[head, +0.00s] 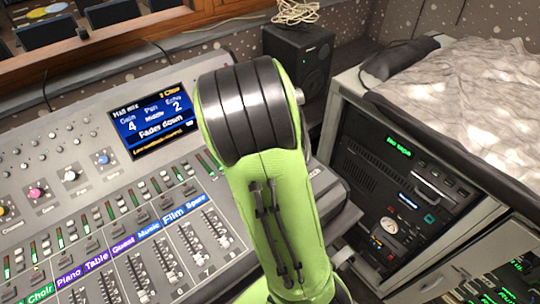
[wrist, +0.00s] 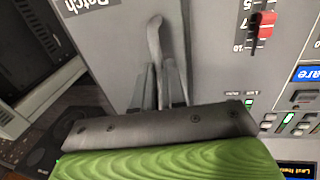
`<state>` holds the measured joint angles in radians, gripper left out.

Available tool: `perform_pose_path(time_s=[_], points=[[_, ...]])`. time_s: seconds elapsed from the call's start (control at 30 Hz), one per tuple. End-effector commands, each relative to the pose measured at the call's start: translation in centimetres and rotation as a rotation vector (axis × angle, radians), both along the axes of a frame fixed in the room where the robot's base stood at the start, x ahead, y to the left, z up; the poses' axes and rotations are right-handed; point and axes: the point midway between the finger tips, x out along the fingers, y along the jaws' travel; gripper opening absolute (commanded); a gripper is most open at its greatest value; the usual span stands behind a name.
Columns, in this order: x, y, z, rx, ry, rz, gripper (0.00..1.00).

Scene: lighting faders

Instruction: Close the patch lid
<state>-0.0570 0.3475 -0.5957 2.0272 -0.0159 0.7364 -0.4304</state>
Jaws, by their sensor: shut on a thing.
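In the wrist view my gripper (wrist: 160,82) has its two fingers close together on a narrow, curved grey piece (wrist: 155,38) that stands out from the desk's grey panel. This piece looks like the patch lid's handle or edge; I cannot tell which. An upside-down "Patch" label (wrist: 88,3) is on the panel to its left. How far the lid is open does not show clearly. In the head view my green arm covers that part of the desk, and the fingers and lid are hidden.
The mixing desk (head: 85,165) has knobs, faders and a lit screen (head: 153,120). A red fader cap (wrist: 262,20) is right of my gripper in the wrist view. A black speaker (head: 297,57) stands behind. An equipment rack (head: 395,190) with crumpled cloth (head: 470,95) on top stands at right.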

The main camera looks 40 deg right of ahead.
Motion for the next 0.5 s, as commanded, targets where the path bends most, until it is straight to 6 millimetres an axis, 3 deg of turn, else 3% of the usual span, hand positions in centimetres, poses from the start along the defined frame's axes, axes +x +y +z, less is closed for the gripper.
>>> perform_pose_path(time_s=[0.03,0.07,0.23,0.5], points=[[0.14,0.33,0.00,0.007,-0.001,0.008,0.00],[0.15,0.34,0.00,0.007,-0.001,0.009,0.13],[0.14,0.29,0.00,0.006,-0.001,0.008,0.37],[0.10,0.21,0.10,0.004,-0.001,0.006,0.37]])
